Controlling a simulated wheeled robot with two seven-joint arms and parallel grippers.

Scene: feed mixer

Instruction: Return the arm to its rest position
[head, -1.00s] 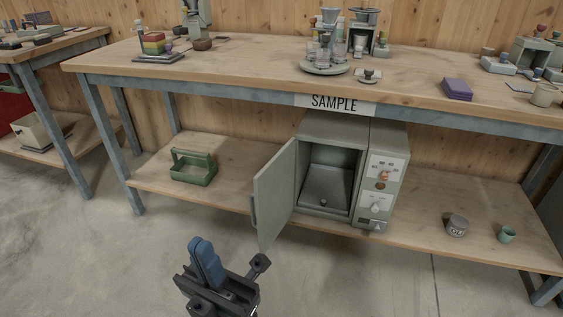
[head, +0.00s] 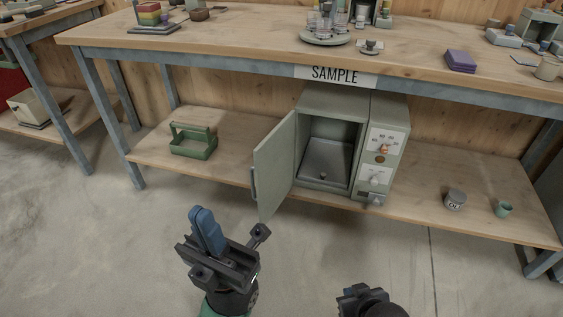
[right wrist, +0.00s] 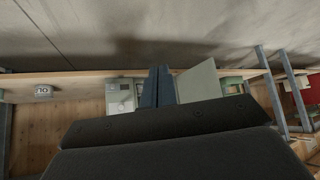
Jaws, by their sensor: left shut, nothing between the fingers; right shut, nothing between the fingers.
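My left gripper (head: 204,214) is low in the head view, its blue fingers shut with nothing between them, over the floor in front of the bench. Part of my right arm shows as a dark shape at the bottom of the head view. In the right wrist view my right gripper (right wrist: 159,76) has its blue fingers together and empty. Behind them is the grey-green cabinet (right wrist: 125,95), partly hidden by the fingers and the dark gripper body. In the head view the cabinet (head: 385,120) stands on the lower shelf, its door (head: 273,165) swung open.
The lower shelf (head: 240,140) also holds a green carrier (head: 193,142), a labelled grey jar (head: 454,200) and a green cup (head: 503,209). The upper bench top (head: 230,45) carries a purple block (head: 460,61). The open door juts out over the floor. Bare floor lies in front.

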